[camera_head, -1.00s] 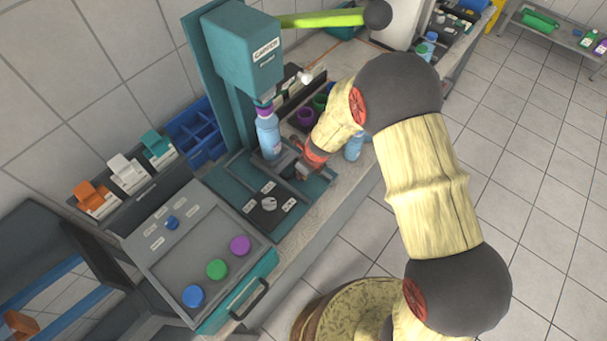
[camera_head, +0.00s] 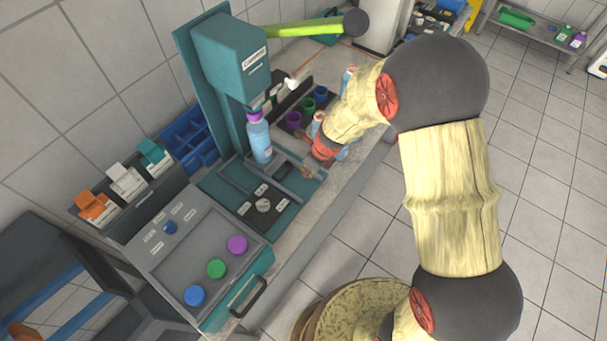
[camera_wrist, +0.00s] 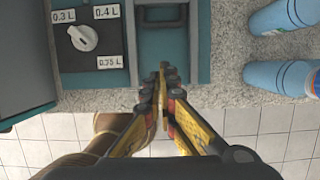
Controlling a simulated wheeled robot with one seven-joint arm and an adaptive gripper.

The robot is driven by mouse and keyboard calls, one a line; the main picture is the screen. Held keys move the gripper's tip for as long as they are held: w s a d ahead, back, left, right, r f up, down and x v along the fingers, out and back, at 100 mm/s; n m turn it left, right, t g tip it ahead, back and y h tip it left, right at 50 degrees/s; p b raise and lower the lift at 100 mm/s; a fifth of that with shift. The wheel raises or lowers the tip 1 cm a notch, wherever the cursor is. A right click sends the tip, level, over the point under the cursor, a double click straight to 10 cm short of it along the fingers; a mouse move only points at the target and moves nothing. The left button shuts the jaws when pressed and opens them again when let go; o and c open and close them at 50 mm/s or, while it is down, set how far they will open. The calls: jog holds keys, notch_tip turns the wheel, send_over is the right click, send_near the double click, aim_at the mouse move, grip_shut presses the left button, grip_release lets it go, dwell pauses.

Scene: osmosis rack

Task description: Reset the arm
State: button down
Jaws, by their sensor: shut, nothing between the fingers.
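My gripper (camera_wrist: 162,72) is shut and empty in the wrist view, its fingertips together over the front edge of the machine's base. In the head view my gripper (camera_head: 310,174) is small and partly hidden by my wrist, to the right of the blue bottle (camera_head: 260,142) and apart from it. My arm, with pale yellow links and dark round joints, reaches in from the right. The bottle stands upright under the teal capping machine (camera_head: 231,62), its purple cap up at the machine's head.
A dial (camera_wrist: 84,38) with volume labels is left of my gripper. Blue bottles (camera_wrist: 285,75) stand right on the worktop. A panel (camera_head: 185,258) with coloured knobs is at lower left. Several coloured cups (camera_head: 307,104) stand behind my wrist. Open floor lies right.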

jog(key=shift+d+r, duration=0.15)
jog(key=shift+r, duration=0.35)
jog(key=s+n+g, duration=0.2)
jog(key=s+n, duration=0.5)
jog(key=n, duration=0.2)
jog(key=s+d+r+n+t+h+b, duration=0.1)
jog(key=s+d+r+n+t+b, duration=0.1)
jog(key=s+d+r+n+b, duration=0.4)
jog(key=s+d+r+n+t+h+b, duration=0.1)
jog(key=s+d+r+n+t+b, duration=0.2)
jog(key=s+d+r+n+b, duration=0.3)
jog(key=s+d+r+n, duration=0.4)
jog(key=r, duration=0.5)
jog(key=shift+s+r+n+t+h, duration=0.15)
jog(key=shift+s+n+t+h, duration=0.15)
